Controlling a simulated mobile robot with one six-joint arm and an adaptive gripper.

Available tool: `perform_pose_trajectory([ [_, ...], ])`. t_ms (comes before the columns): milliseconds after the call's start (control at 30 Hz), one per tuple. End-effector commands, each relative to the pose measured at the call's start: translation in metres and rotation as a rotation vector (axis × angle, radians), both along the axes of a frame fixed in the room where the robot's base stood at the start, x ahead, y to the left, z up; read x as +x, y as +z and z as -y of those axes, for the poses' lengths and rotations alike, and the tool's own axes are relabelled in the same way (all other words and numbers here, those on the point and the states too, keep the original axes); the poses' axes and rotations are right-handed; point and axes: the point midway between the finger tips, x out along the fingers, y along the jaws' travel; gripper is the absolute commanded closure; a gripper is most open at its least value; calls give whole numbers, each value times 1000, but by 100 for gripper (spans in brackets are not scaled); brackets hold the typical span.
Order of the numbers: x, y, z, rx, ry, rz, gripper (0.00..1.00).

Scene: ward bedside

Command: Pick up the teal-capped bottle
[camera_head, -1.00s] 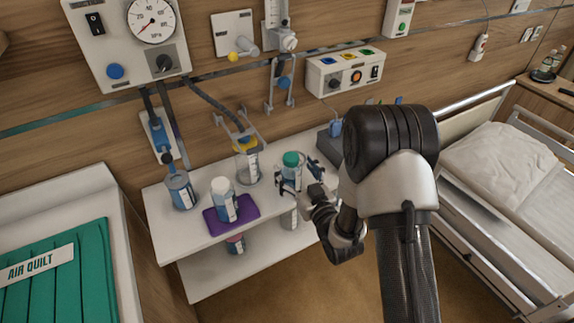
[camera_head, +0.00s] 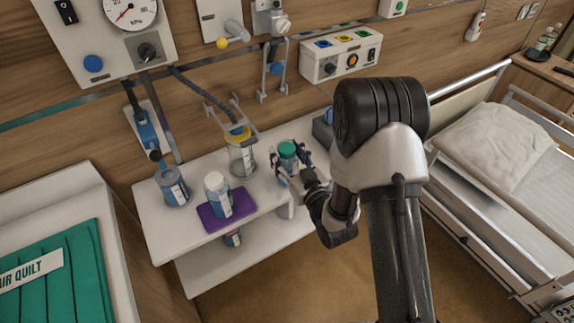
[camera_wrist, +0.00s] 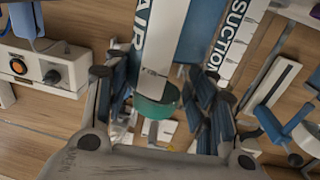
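The teal-capped bottle (camera_head: 287,162) is upright at the right end of the white shelf unit. My gripper (camera_head: 290,170) reaches it from the right, with a finger on either side. The fingers look closed against the bottle's sides. The bottle's lower part is partly hidden by my gripper, and I cannot tell whether its base touches the shelf.
Wall units hang behind. A bed (camera_head: 500,190) is right, a green quilt (camera_head: 70,280) left.

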Motion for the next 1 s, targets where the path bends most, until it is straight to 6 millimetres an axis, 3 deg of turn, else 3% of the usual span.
perform_pose_trajectory([
  [433, 0, 1, 0, 1, 0, 2, 81],
  [767, 0, 6, 0, 1, 0, 3, 81],
  [1000, 1, 40, 0, 1, 0, 6, 81],
])
